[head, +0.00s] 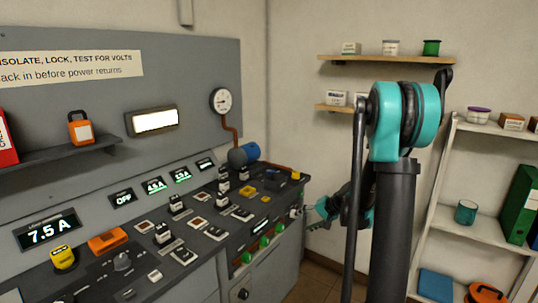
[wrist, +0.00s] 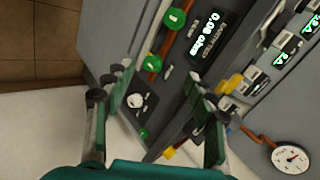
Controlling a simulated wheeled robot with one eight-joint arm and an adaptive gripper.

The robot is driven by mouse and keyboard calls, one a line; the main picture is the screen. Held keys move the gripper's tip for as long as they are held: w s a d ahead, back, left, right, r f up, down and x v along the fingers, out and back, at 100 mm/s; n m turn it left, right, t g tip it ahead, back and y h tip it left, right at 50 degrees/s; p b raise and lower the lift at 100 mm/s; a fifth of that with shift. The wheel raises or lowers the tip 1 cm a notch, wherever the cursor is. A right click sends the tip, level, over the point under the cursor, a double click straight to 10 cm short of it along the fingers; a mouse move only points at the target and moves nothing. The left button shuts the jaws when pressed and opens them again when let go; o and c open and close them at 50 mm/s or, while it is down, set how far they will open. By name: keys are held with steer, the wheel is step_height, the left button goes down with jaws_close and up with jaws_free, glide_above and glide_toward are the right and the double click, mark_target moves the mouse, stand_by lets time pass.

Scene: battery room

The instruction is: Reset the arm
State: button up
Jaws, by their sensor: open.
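My gripper (head: 318,208) is beside the right end of the control console (head: 205,243) in the head view, partly hidden by my arm's upright link. In the wrist view its two fingers are spread wide, and my gripper (wrist: 155,95) holds nothing.
Green knobs (head: 264,243) line the console front. A gauge (head: 222,100) and a blue motor-like part (head: 245,153) are at its back. Wall shelves (head: 385,60) are behind my arm. A white rack (head: 448,172) stands at right. Brown floor (wrist: 38,45) shows beside the console.

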steer(key=s+d+n+h, duration=0.2)
steer(key=s+h, duration=0.1)
steer(key=s, duration=1.2)
steer(key=s+d+f+n+g+h, duration=0.1)
steer(key=s+d+n+h, duration=0.1)
steer(key=s, duration=1.2)
steer(key=shift+s+d+f+n+h, duration=0.3)
steer(key=shift+s+d+h, duration=0.15)
steer(key=shift+h, duration=0.65)
steer(key=shift+w, duration=0.1)
